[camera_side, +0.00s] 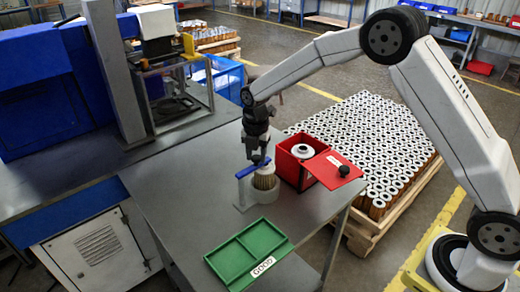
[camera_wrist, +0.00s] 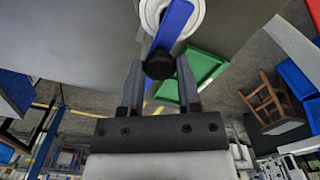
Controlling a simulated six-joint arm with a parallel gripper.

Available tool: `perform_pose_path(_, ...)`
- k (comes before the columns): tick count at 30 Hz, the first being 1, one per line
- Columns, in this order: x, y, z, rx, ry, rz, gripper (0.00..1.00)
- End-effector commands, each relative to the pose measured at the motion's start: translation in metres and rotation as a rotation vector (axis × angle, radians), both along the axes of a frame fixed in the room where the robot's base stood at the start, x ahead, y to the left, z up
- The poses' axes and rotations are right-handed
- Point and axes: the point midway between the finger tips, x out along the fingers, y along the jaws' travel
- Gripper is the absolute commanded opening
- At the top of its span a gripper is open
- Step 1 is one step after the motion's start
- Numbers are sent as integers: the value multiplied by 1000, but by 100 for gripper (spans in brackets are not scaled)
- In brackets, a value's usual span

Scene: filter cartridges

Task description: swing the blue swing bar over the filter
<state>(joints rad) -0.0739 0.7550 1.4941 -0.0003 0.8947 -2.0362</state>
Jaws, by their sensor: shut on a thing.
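The blue swing bar (camera_side: 248,170) runs from a pale post at the left of the holder up to my gripper (camera_side: 257,158). It passes across above the filter (camera_side: 265,180), a pleated tan cartridge with a white top, which stands upright in a round grey holder (camera_side: 262,198). In the wrist view, the bar (camera_wrist: 176,22) crosses the filter's white ring-shaped top (camera_wrist: 196,14). My gripper (camera_wrist: 160,68) is shut on the black knob (camera_wrist: 159,65) at the bar's end. Whether the bar touches the filter top is unclear.
A green tray (camera_side: 233,259) labelled GOOD lies empty at the table's front. An open red box (camera_side: 284,166) with a white-topped cartridge (camera_side: 302,151) and a red lid (camera_side: 335,170) stands right of the holder. A pallet of cartridges (camera_side: 368,140) is beyond the table.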

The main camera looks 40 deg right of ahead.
Motion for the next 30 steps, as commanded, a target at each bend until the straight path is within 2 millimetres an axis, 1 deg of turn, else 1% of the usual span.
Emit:
perform_pose_path(5,2,1,2,1,-8,0,0)
perform_pose_path(6,2,1,2,1,-8,0,49)
perform_pose_path(9,2,1,1,1,-7,0,78)
perform_pose_path(18,1,0,1,1,-3,-1,78)
perform_pose_path(22,1,1,4,0,-4,-1,78)
perform_pose_path(26,1,1,13,1,-7,-1,78)
perform_pose_path(30,1,1,29,1,-8,-1,78)
